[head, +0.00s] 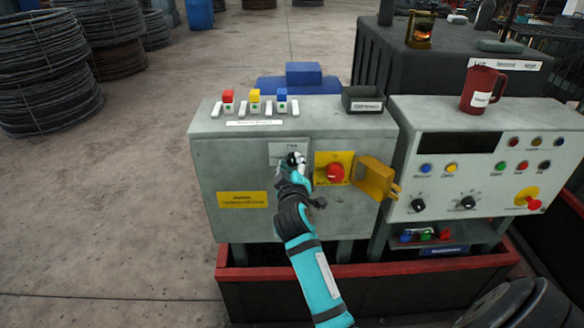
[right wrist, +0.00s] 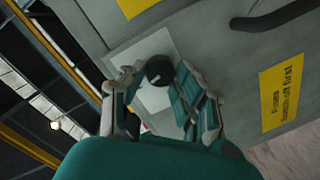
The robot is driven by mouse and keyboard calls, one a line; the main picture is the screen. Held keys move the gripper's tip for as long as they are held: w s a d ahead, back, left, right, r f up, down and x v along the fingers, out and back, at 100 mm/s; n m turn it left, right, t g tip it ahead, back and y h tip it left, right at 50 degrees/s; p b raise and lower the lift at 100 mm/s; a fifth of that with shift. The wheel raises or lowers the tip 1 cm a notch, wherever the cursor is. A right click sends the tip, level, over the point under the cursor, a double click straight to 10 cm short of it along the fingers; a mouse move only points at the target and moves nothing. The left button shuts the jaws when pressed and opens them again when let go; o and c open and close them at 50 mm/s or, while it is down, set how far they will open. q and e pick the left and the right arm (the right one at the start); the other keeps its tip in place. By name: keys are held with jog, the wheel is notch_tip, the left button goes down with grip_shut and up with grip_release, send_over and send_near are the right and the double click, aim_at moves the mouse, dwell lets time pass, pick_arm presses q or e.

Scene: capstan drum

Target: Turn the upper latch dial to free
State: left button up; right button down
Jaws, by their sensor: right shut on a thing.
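The latch dial (right wrist: 160,68) is a round black knob with a white mark, on a pale plate (right wrist: 152,42) on the grey cabinet's face. My right gripper (right wrist: 155,88) has a finger on each side of the dial and is shut on it. In the head view my right gripper (head: 294,160) is at the pale plate (head: 275,151), left of the red knob, and hides the dial. The words on the plate are too small to read, so I cannot tell the dial's setting by name. My left gripper is not in view.
Right of the gripper are a red knob (head: 335,172) on a yellow plate and an open yellow hasp (head: 374,178). The grey cabinet (head: 225,165) carries a yellow label (head: 243,199). A black tray (head: 362,99) and colored blocks sit on top. A control console (head: 440,190) stands right.

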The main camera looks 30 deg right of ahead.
jog(key=shift+m, duration=1)
jog(key=c, duration=1)
grip_release()
jog(key=shift+o, duration=0.2)
notch_tip(320, 180, up, 10)
